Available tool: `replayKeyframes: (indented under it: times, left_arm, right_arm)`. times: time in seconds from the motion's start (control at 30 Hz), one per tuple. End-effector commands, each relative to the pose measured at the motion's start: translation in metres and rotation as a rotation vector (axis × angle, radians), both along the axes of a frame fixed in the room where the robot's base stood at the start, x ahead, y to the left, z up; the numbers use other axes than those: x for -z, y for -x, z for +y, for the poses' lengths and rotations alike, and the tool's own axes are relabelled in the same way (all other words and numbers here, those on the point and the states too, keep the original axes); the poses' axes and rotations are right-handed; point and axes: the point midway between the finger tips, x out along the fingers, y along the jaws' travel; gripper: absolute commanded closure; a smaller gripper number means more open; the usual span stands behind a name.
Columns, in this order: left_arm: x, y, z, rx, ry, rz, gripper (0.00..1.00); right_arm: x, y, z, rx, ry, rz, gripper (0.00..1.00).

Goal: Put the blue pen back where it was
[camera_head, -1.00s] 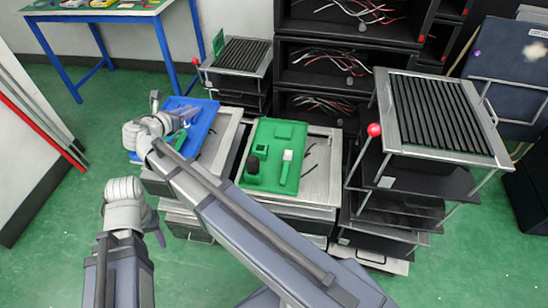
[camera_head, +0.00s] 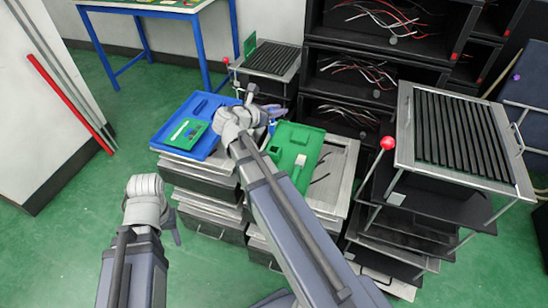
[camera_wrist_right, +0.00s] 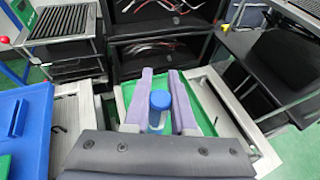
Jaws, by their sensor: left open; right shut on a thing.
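My right gripper (camera_head: 272,112) is beside the far left corner of the green tray (camera_head: 306,137). In the right wrist view its two grey-purple fingers (camera_wrist_right: 162,88) are shut on the blue pen (camera_wrist_right: 160,102), seen nearly end-on as a blue cylinder. The green tray (camera_wrist_right: 203,118) shows beneath and beside the fingers. The blue tray (camera_head: 168,143) lies left of my right gripper and holds a green board (camera_head: 187,132) and a dark blue raised piece (camera_head: 198,106). My left gripper (camera_head: 172,226) hangs open and empty at the lower left, over the floor.
A lever fixture with a red ball knob (camera_head: 387,143) and ribbed top (camera_head: 450,130) stands at the right. A smaller ribbed fixture (camera_head: 272,60) stands behind the trays. Black shelves with wires (camera_head: 355,75) are at the back. Green floor is free at the left.

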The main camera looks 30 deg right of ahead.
Motion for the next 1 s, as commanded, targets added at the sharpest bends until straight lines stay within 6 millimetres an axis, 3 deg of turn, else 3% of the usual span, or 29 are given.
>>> replayKeyframes:
  times: [0.27,0.7,1.0]
  left_arm:
    - [0.005,0.000,0.000,0.000,0.000,0.000,0.50]
    - [0.063,0.000,0.000,0.000,0.000,0.000,0.50]
    - [0.068,0.000,0.000,0.000,0.000,0.000,0.50]
  right_arm:
    - [0.005,0.005,-0.007,0.011,0.000,0.000,1.00]
    - [0.063,0.004,-0.007,0.009,0.000,0.001,1.00]
    - [0.068,0.004,-0.006,0.009,0.000,0.001,1.00]
